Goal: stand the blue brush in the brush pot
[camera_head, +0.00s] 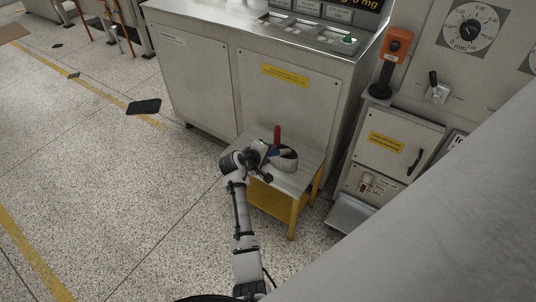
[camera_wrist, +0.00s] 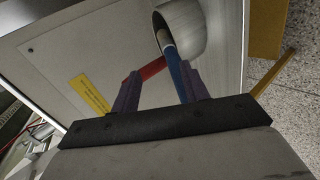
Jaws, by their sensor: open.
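The brush pot (camera_head: 288,165) is a pale round pot on a small table; it also shows at the top of the wrist view (camera_wrist: 195,25), its dark mouth turned toward the gripper. The blue brush (camera_wrist: 179,71) has its grey end at the pot's mouth, and its blue handle slants down beside the right finger. In the head view a little blue (camera_head: 285,152) shows at the pot's rim. My gripper (camera_head: 268,150) is just left of the pot. In the wrist view its purple fingers (camera_wrist: 160,92) are apart. How deep the brush sits is hidden.
A red handle (camera_head: 277,134) stands up by the pot; in the wrist view it (camera_wrist: 150,70) crosses behind the blue brush toward the left finger. The small table (camera_head: 299,187) has yellow legs. A large metal cabinet (camera_head: 205,85) stands close behind it. Speckled floor lies open to the left.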

